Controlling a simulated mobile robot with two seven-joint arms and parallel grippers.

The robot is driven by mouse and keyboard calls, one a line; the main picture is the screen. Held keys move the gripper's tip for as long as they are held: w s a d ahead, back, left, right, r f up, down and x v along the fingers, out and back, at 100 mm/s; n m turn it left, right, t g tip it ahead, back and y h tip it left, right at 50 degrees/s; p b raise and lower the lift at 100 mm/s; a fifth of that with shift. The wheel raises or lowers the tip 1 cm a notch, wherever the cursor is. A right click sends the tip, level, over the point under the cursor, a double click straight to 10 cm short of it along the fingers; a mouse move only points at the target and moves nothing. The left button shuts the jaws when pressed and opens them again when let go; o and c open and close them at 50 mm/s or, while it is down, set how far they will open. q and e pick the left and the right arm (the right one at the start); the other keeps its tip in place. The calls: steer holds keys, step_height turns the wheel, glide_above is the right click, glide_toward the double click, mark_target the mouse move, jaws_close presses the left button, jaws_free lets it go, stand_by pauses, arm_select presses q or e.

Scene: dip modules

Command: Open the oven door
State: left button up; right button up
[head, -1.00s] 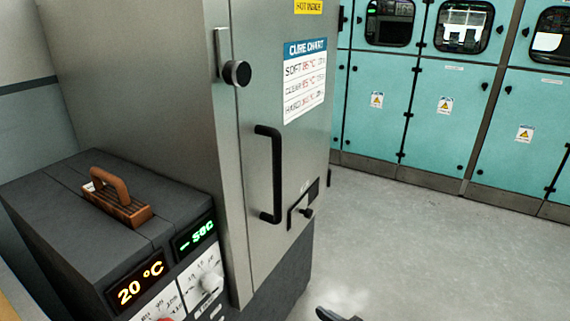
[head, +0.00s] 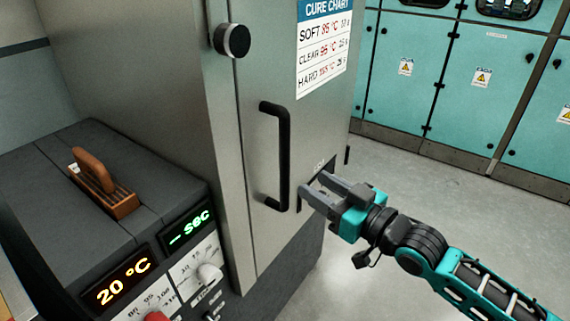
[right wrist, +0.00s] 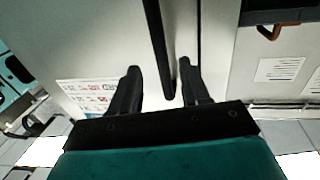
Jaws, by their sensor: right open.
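The oven door (head: 285,65) is a tall grey metal panel and looks shut. Its black bar handle (head: 284,155) stands upright on the door. A round black knob (head: 232,40) sits at the door's left edge. My right gripper (head: 318,190) is open and empty, just right of the handle's lower end, in front of a small dark latch plate. In the right wrist view the handle (right wrist: 158,45) reaches down between the two open fingers (right wrist: 155,85), nearer the right finger; I cannot tell if they touch. My left gripper is not in view.
A cure chart (head: 323,45) is on the door. Teal cabinets (head: 455,85) line the back. Grey floor is free to the right.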

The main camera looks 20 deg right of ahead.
mark_target(289, 168)
steer(key=x, duration=0.9)
steer(key=shift+w+a, duration=0.15)
steer(key=shift+w, duration=0.25)
steer(key=shift+c, duration=0.4)
jaws_close()
